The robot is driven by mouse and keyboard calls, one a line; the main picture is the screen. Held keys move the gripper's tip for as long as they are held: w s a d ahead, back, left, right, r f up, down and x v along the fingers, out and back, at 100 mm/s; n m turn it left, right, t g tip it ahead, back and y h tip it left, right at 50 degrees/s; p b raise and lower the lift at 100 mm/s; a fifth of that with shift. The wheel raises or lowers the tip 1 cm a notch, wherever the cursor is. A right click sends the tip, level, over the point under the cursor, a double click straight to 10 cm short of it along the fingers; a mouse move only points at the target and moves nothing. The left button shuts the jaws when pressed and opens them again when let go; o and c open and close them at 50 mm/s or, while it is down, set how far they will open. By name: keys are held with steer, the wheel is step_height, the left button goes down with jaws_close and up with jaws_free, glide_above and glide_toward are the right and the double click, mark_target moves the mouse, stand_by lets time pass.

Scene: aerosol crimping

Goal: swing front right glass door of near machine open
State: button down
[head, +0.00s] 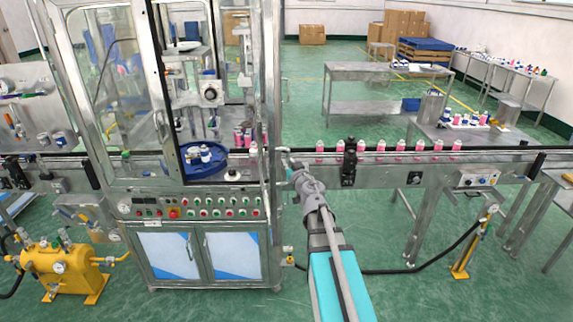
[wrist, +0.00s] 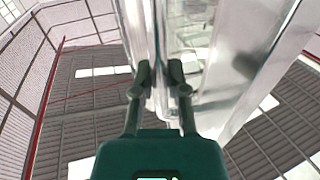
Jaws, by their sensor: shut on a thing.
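The near machine (head: 205,205) is a steel cabinet with glazed upper sides, at the left of the head view. Its front right glass door (head: 272,95) shows as a narrow upright steel frame, seen almost edge-on. The bay beside it looks uncovered. How far the door stands from the frame is hard to tell. My gripper (head: 288,160) is at the door's lower right side. In the wrist view, my gripper (wrist: 160,78) has both fingers closed around a bright upright metal piece, seemingly the door's handle or edge. The exact contact is partly hidden by the fingers.
A conveyor (head: 400,158) carrying pink and white cans runs right from the machine, close to my arm. A front left glass door (head: 110,90) stands beside the bay. A button panel (head: 195,207) is below. A yellow tank (head: 62,268) sits left.

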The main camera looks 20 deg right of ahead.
steer(key=c, duration=0.6)
jaws_free()
steer(key=shift+w, duration=0.2)
steer(key=shift+c, duration=0.2)
steer(key=shift+s, duration=0.1)
steer(key=s, duration=0.7)
steer(key=shift+s, duration=0.25)
steer(key=shift+f, duration=0.1)
